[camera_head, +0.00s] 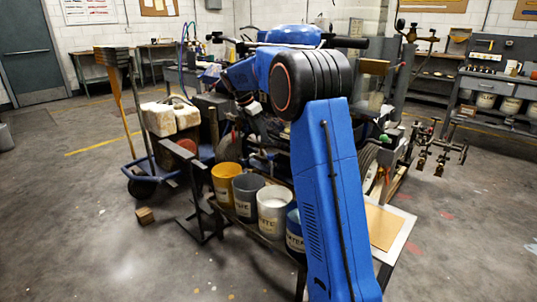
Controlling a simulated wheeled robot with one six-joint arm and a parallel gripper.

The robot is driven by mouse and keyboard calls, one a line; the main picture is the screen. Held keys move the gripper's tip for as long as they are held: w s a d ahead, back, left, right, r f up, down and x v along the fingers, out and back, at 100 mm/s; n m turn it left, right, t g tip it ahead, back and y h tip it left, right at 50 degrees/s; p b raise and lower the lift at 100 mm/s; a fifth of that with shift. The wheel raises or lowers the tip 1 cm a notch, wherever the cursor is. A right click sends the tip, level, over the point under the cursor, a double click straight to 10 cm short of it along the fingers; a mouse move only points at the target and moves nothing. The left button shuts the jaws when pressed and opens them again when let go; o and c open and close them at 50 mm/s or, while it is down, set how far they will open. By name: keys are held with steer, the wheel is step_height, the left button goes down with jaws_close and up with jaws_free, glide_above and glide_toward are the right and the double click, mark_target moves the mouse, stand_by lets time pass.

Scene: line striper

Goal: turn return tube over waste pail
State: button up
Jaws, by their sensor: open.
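A row of pails stands on a low rack: a yellow one (225,180), a grey one (245,196), a white one (273,212) and a blue one (294,232) partly behind my arm. Their labels are too small to read surely, so I cannot tell which is the waste pail. The return tube cannot be made out; thin blue hoses (184,52) show at the back left. My gripper (252,104) is small and partly hidden beyond my blue arm, in front of the striper, above and behind the pails. It appears open, with nothing seen in it.
The line striper (297,36) stands behind my arm, largely covered by it. A blue hand cart (150,165) with pale blocks is at left, and a small wooden block (145,215) lies on the floor. A bench (500,90) stands at right. The front left floor is clear.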

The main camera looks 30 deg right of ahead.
mark_target(270, 155)
steer(key=x, duration=1.2)
steer(key=shift+a, duration=0.1)
jaws_close()
